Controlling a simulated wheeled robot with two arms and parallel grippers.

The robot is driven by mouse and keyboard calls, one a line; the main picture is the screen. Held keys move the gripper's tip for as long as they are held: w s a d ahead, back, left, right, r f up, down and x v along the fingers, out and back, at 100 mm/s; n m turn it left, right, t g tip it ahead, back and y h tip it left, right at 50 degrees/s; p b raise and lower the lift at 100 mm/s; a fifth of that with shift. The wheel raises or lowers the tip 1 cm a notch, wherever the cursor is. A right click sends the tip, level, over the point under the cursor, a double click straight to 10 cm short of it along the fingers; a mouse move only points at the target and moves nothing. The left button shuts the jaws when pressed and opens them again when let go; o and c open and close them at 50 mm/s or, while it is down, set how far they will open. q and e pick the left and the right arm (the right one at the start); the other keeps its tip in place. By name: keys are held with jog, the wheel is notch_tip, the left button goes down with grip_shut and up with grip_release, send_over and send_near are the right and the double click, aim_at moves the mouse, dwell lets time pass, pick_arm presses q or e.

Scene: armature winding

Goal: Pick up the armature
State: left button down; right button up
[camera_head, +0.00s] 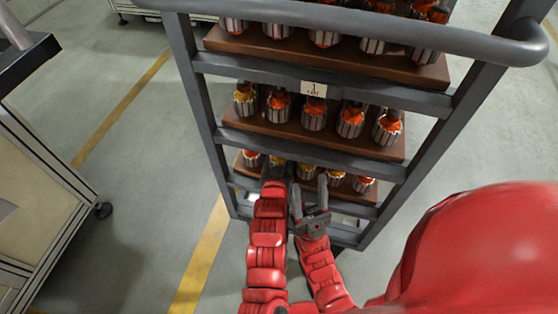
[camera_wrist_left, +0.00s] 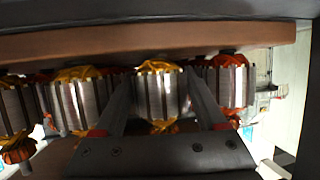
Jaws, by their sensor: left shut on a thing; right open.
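Several armatures with ribbed metal cores and yellow or orange-red windings stand in a row on the lowest visible shelf board of the cart. In the left wrist view, one armature with yellow windings (camera_wrist_left: 157,95) is between the two fingers of my left gripper (camera_head: 275,172), which is shut on it. Its lower end is partly hidden by the gripper. In the head view, my left gripper and arm hide part of this row. My right gripper (camera_head: 310,205) is open and empty, lower and to the right, in front of the cart.
The grey cart (camera_head: 322,148) has higher boards with more armatures (camera_head: 314,115) and a top rail. In the left wrist view, neighbouring armatures (camera_wrist_left: 232,85) stand close on both sides, and a brown board (camera_wrist_left: 150,40) is just above. Open floor lies left of the cart.

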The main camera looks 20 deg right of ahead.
pick_arm(q)
jog(key=shift+r, duration=0.15)
jog(key=shift+r+p, duration=0.25)
jog(key=shift+p, duration=0.1)
notch_tip(320, 180, up, 3)
jog(key=p, duration=0.2)
jog(key=shift+r+p, duration=0.1)
jog(key=shift+p, duration=0.3)
jog(key=shift+s+a+r+p, duration=0.15)
jog(key=shift+s+a+p, duration=0.05)
jog(key=shift+s+p, duration=0.4)
jog(key=s+a+p, duration=0.3)
jog(key=s+p, duration=0.2)
jog(key=s, duration=0.2)
jog(key=s+a+p, duration=0.3)
jog(key=s+p, duration=0.2)
jog(key=s, duration=0.3)
jog(key=shift+s+a+f, duration=0.15)
jog(key=shift+a+f, duration=0.25)
